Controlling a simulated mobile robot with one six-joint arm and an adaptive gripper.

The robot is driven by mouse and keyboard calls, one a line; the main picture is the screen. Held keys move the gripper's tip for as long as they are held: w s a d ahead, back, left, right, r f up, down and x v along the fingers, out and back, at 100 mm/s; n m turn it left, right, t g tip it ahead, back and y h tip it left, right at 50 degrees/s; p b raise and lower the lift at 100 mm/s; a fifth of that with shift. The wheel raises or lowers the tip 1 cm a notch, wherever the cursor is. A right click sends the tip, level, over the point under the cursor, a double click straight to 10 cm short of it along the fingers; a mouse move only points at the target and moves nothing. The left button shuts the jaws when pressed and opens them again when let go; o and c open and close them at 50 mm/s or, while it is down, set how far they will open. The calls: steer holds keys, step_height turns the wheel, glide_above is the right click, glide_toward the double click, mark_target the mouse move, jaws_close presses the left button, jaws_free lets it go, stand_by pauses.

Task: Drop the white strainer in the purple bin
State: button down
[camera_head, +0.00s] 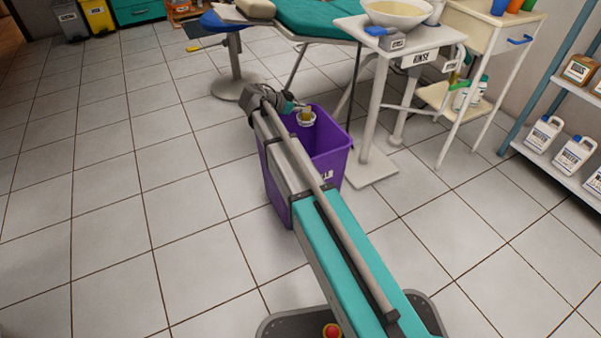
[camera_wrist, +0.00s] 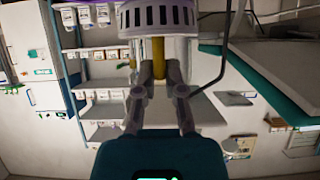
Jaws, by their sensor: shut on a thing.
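The purple bin (camera_head: 331,139) stands on the tiled floor, its top open, partly hidden behind my arm. My gripper (camera_head: 297,108) is over the bin's opening in the head view. The white strainer (camera_head: 306,116), a small slotted cup, hangs at the gripper's end, over or just inside the opening; its exact height against the rim is unclear. In the wrist view, my gripper (camera_wrist: 159,72) is shut on an ochre stem joined to the white strainer (camera_wrist: 157,17), whose dark slots show at the top edge.
A white rinse stand (camera_head: 376,110) with a basin (camera_head: 397,13) stands right behind the bin. A teal dental chair (camera_head: 315,18) is at the back. A shelf of bottles (camera_head: 545,133) is at right. The floor at left is clear.

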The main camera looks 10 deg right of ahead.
steer(key=c, duration=0.7)
jaws_free()
steer(key=shift+o, duration=0.2)
steer(key=shift+s, duration=0.15)
steer(key=s+d+r+n+g+y+p, duration=0.15)
steer(key=s+n+y+p, duration=0.5)
steer(key=s, duration=0.75)
steer(key=s+d+r+n+g+y+p, duration=0.1)
steer(key=s+r+n+g+y+p, duration=0.15)
steer(key=s+n+y+p, duration=0.85)
steer(key=s+r+m+h+p, duration=0.1)
steer(key=r+h+p, duration=0.2)
steer(key=r+p, duration=1.4)
steer(key=s+r+m+h+p, duration=0.2)
steer(key=r+h+p, duration=0.1)
steer(key=r+p, duration=1.3)
step_height(320, 180, up, 4)
steer(key=shift+s+a+r+p, duration=0.2)
steer(key=shift+s+a+p, duration=0.05)
steer(key=shift+s+p, duration=0.1)
